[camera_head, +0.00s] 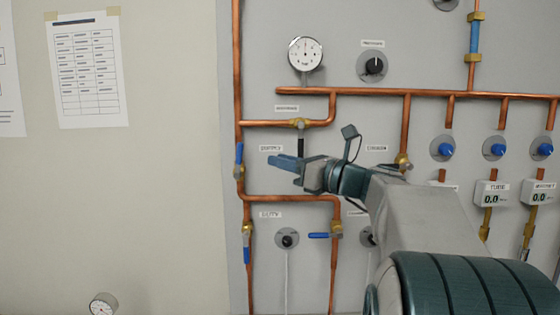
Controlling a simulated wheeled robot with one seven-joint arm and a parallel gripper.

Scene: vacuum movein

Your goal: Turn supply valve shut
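A valve with a blue lever (239,155) sits on the left vertical copper pipe. Its lever stands upright, in line with the pipe. A small label (271,148) to its right seems to read "SUPPLY", but it is blurred. My gripper (272,162) reaches in from the right, with its blue fingers pointing left towards this valve. In the picture a gap shows between the fingertips and the lever; the depth between them is unclear. The fingers overlap from this side, so their opening cannot be judged. No held object is visible.
Below are another upright blue-lever valve (246,247) and one with a level blue lever (319,236). A black-handled valve (301,143) is just above my gripper. A round gauge (305,54), black knob (373,66) and several blue knobs are on the panel. The left wall is mostly bare.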

